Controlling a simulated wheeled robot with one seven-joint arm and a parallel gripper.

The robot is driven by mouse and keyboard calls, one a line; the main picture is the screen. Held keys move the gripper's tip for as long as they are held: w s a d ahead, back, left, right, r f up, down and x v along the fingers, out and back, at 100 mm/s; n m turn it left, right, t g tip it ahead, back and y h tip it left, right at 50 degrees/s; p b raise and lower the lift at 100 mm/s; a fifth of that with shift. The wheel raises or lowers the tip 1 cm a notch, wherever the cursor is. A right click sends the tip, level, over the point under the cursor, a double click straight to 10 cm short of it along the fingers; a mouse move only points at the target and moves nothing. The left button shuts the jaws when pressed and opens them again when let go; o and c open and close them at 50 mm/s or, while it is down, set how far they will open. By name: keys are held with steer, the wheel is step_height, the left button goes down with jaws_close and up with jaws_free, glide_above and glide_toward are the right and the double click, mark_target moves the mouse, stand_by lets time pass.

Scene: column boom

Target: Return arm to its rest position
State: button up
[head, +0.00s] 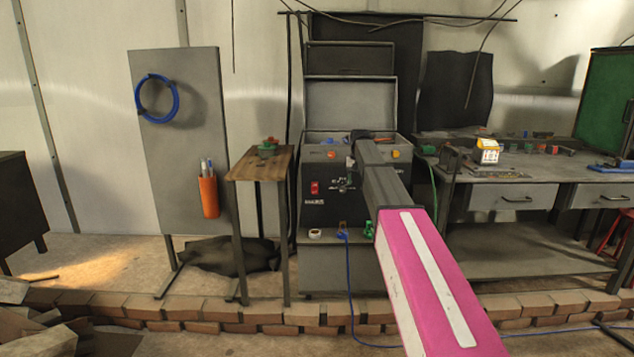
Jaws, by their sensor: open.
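My arm, a pink boom with a white stripe and a dark grey front section, reaches from the lower right up to the dark machine cabinet (325,185) in the middle. The boom hides the right part of the cabinet. I cannot tell whether the gripper touches the panel.
A small wooden-topped stand (260,165) with a green and red item (268,147) is left of the cabinet. A grey board (180,130) holds a blue hose ring (157,98) and an orange holder (208,197). A workbench (505,195) stands right. A low brick edge (270,313) crosses the floor.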

steer(key=s+f, duration=1)
steer(key=s, duration=0.3)
steer(key=s+d+f, duration=0.1)
steer(key=s+f, duration=0.9)
steer(key=s, duration=0.4)
steer(key=s+d+f, duration=0.1)
steer(key=s+f, duration=0.9)
steer(key=s, duration=0.4)
steer(key=shift+d+f+n, duration=0.15)
steer(key=shift+f+n, duration=0.1)
steer(key=shift+n, duration=0.15)
